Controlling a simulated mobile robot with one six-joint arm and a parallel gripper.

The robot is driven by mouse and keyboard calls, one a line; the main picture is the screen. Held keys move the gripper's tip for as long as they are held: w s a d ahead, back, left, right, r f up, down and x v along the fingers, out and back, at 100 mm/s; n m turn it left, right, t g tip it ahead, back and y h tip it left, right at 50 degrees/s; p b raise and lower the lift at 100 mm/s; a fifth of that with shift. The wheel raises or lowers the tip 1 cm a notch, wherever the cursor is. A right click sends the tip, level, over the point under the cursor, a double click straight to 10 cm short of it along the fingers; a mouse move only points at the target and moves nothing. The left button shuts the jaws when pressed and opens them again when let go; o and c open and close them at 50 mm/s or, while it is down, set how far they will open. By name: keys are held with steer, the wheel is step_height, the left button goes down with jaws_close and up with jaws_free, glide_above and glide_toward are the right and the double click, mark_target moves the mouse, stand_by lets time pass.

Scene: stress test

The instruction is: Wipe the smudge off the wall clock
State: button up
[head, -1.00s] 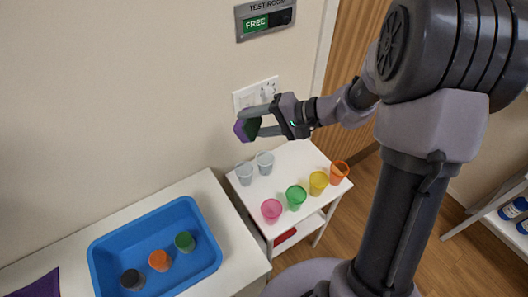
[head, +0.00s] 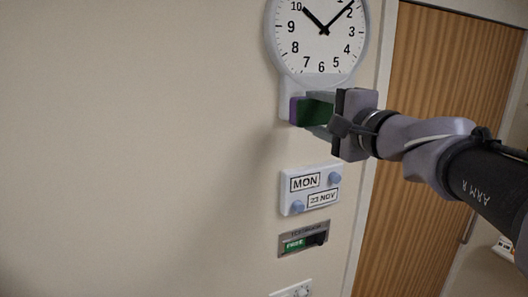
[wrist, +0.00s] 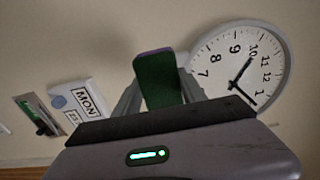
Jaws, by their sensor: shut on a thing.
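The wall clock (head: 318,42) is round and white with a grey rim, its top cut off in the head view. It also shows in the wrist view (wrist: 238,68), partly hidden by my gripper. I make out no smudge on the visible part of its face. My gripper (head: 319,113) is shut on a block-shaped eraser (head: 309,110), dark green with a purple side, also seen in the wrist view (wrist: 158,82). The eraser is just below the clock's face, in front of the clock's lower mount (head: 285,98). I cannot tell whether it touches.
Below the clock are a date panel (head: 311,190) reading MON and 23 NOV, a FREE sign (head: 303,240) and a switch plate (head: 291,290). A wooden door (head: 425,80) is to the right. The wall at left is bare.

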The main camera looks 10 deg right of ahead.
steer(key=shift+d+r, duration=0.1)
steer(key=shift+r, duration=0.55)
steer(key=shift+w+r, duration=0.1)
steer(key=shift+w, duration=0.1)
steer(key=shift+p+x, duration=0.75)
steer(key=shift+x, duration=2)
steer(key=shift+x, duration=1)
steer(key=shift+b+v, duration=2.4)
steer(key=shift+v, duration=0.65)
